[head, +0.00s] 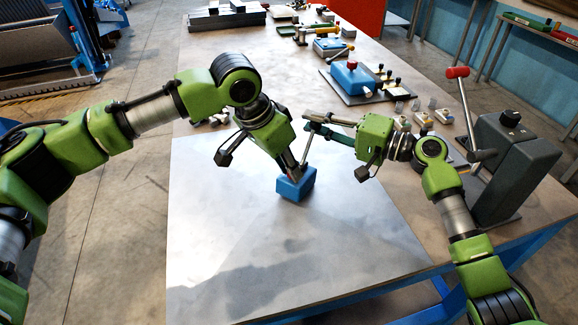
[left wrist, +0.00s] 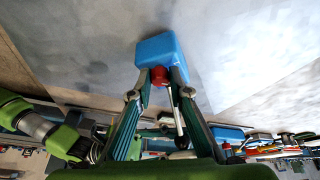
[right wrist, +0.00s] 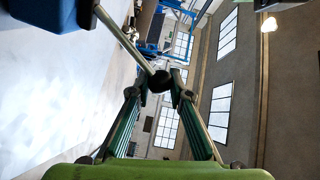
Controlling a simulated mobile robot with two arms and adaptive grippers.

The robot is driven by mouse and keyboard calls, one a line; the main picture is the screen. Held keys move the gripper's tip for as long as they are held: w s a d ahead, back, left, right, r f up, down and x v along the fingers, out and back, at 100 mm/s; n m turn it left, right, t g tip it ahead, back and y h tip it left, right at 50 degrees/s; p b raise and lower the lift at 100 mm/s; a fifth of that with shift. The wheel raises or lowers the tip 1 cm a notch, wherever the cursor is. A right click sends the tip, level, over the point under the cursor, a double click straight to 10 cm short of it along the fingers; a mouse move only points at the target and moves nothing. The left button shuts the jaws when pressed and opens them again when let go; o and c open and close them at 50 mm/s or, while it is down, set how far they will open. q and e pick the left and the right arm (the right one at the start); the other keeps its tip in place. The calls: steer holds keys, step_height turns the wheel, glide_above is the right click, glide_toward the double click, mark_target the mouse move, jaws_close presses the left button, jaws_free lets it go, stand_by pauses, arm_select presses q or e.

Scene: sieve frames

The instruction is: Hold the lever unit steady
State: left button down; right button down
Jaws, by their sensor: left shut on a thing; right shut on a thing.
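The lever unit is a blue box (head: 296,185) with a red part on top and a thin lever ending in a black ball. It is over the pale sheet on the bench and looks tilted; I cannot tell if it touches. My left gripper (head: 291,172) is shut on it from above. In the left wrist view the fingers flank the red part (left wrist: 160,76) beside the blue box (left wrist: 160,48). My right gripper (head: 307,122) is shut at the lever's end. In the right wrist view the rod (right wrist: 124,38) runs from the blue box (right wrist: 50,12) to the black ball (right wrist: 160,79) between the fingertips.
Behind, another blue unit with a red knob (head: 352,72) sits on a dark plate. A dark grey machine (head: 520,160) with a red-tipped lever stands at the right. Small parts line the sheet's far edge. The sheet (head: 290,260) is clear in front.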

arm_select(q)
steer(key=shift+w+a+m+g+h, duration=0.1)
steer(key=shift+m+g+h, duration=0.2)
steer(key=shift+m, duration=0.4)
steer(key=shift+w+a+m+g+h, duration=0.1)
steer(key=shift+m+g+h, duration=0.15)
steer(key=shift+m, duration=0.45)
steer(key=c, duration=1.9)
jaws_free()
steer(key=shift+d, duration=0.1)
steer(key=v, duration=1.2)
steer(key=shift+d, duration=0.1)
